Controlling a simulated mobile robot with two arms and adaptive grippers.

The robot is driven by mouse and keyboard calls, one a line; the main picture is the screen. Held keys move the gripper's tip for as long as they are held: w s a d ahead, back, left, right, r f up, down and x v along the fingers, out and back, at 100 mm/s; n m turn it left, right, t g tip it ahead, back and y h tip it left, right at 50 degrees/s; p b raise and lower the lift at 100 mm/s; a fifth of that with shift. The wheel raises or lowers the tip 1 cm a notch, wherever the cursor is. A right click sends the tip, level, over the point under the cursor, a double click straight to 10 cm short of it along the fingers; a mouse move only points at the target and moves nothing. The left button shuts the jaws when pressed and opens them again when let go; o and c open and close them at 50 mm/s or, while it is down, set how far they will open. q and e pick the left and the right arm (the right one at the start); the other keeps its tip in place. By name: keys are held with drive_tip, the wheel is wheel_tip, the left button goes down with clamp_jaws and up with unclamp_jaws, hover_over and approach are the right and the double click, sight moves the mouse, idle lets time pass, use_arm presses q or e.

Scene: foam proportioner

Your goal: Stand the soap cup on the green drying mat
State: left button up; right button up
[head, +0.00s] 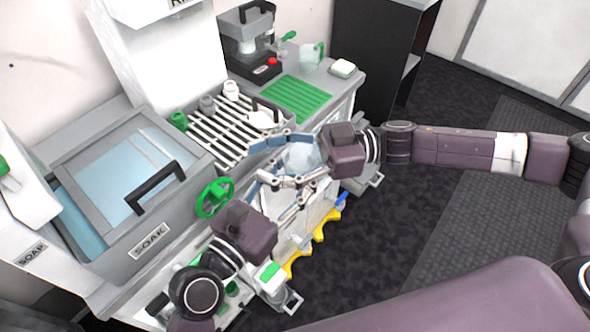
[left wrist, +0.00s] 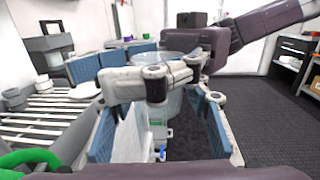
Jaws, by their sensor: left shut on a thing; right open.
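The green drying mat (head: 297,98) lies bare on the grey counter at the back. A clear, pale cup (head: 301,157), which I take for the soap cup, is held over the counter's front side, well short of the mat. My left gripper (head: 300,178), reaching up from the lower left, is shut on it. My right gripper (head: 262,160) comes in from the right with its fingers open on either side of the cup; I cannot tell whether they touch it. In the left wrist view the cup (left wrist: 182,68) is partly hidden behind the fingers.
A slatted rack (head: 225,130) with small pots lies left of the mat. A clear jug with green handle (head: 309,58) and a white block (head: 342,68) stand behind and right of it. A green wheel (head: 215,198) is close beside my left gripper. A soak tank (head: 120,185) is at left.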

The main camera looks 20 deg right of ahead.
drive_tip(key=d, duration=1.2)
drive_tip(key=shift+s, duration=0.4)
